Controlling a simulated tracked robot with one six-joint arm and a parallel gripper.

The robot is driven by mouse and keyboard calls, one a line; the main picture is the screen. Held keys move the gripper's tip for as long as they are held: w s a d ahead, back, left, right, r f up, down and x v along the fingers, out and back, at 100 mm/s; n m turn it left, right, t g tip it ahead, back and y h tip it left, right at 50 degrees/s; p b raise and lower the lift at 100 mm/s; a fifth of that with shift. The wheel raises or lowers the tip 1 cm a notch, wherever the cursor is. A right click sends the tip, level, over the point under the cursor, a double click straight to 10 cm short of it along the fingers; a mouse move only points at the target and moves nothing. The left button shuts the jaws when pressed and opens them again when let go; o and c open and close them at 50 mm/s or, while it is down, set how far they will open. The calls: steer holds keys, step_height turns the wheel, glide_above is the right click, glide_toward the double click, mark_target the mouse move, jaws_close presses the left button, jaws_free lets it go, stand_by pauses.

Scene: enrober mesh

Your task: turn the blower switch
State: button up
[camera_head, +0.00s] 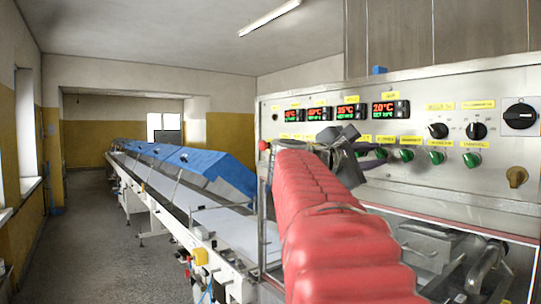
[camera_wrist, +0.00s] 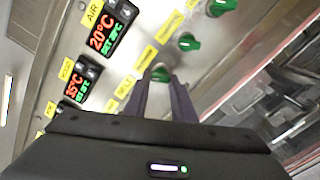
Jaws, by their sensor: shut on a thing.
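The metal control panel (camera_head: 430,180) fills the right of the head view, with a row of green switches under small yellow labels. My gripper (camera_head: 371,150) reaches the left part of this row, at the end of my red-sleeved arm. In the wrist view, my gripper's two dark fingers (camera_wrist: 163,84) are shut on a green switch (camera_wrist: 161,72), one on each side of it. The fingers hide part of this switch. Its label is too small to read, so I cannot tell from the wording whether it is the blower switch.
Two more green switches (camera_wrist: 187,41) stand beside the held one in the wrist view. Red-and-green temperature displays (camera_head: 390,110) sit above the row. Black knobs (camera_head: 438,131) and a large black rotary switch (camera_head: 520,116) are to the right. A conveyor (camera_head: 225,222) with blue covers runs left.

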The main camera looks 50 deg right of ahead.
steer(key=shift+w+f, duration=0.1)
steer(key=shift+f, duration=0.1)
steer(key=o, duration=0.8)
steer(key=shift+d, duration=0.1)
steer(key=shift+o, duration=1.3)
steer(key=shift+r, duration=0.1)
steer(key=w+a, duration=0.2)
steer(key=a, duration=1.1)
steer(key=shift+a, duration=0.35)
